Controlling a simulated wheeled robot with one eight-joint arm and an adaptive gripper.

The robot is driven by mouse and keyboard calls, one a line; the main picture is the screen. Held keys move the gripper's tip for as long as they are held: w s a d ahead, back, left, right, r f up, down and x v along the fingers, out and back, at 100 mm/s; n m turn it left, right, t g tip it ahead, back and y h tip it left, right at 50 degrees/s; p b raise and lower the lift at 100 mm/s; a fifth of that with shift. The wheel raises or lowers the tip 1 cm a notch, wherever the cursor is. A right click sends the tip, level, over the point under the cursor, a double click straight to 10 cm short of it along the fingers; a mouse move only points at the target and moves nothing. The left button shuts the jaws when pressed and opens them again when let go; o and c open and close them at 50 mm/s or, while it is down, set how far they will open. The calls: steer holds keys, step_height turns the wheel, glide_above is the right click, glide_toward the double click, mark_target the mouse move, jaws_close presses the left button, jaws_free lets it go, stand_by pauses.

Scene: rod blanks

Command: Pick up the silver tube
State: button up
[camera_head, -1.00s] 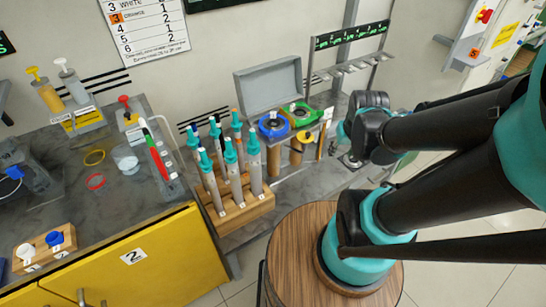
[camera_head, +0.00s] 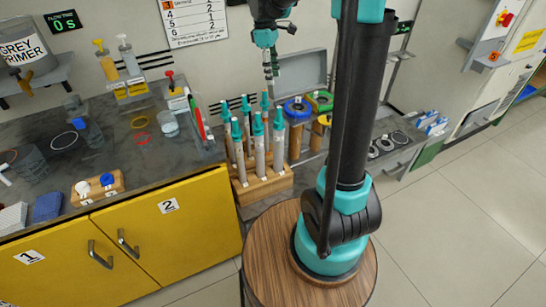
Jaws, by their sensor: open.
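Several upright silver-grey tubes with teal tops (camera_head: 260,148) stand in a wooden block rack (camera_head: 264,188) near the middle. One has an orange tip, others pale or dark tips; I cannot tell which single one is the silver tube. My gripper (camera_head: 271,82) points down above and behind the rack, apart from the tubes, near the wall. It is open and appears empty. The lower parts of the tubes are hidden in the block and behind one another.
A red pen-like stick (camera_head: 198,118) stands left. A counter with yellow cabinets (camera_head: 160,235) fills the left. Floor at right is clear.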

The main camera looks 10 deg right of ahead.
mark_target(279, 107)
steer(key=f, duration=0.3)
steer(key=d+f, duration=0.1)
steer(key=f, duration=0.5)
steer(key=shift+s+d+f, duration=0.25)
steer(key=shift+s+f, duration=0.05)
steer(key=shift+f, duration=0.05)
steer(key=shift+s+d+f, duration=0.15)
steer(key=shift+f, duration=0.75)
steer(key=shift+s+d+f, duration=0.1)
steer(key=shift+f, duration=0.75)
steer(key=shift+s+d+f, duration=0.15)
steer(key=shift+f, duration=0.75)
jaws_close()
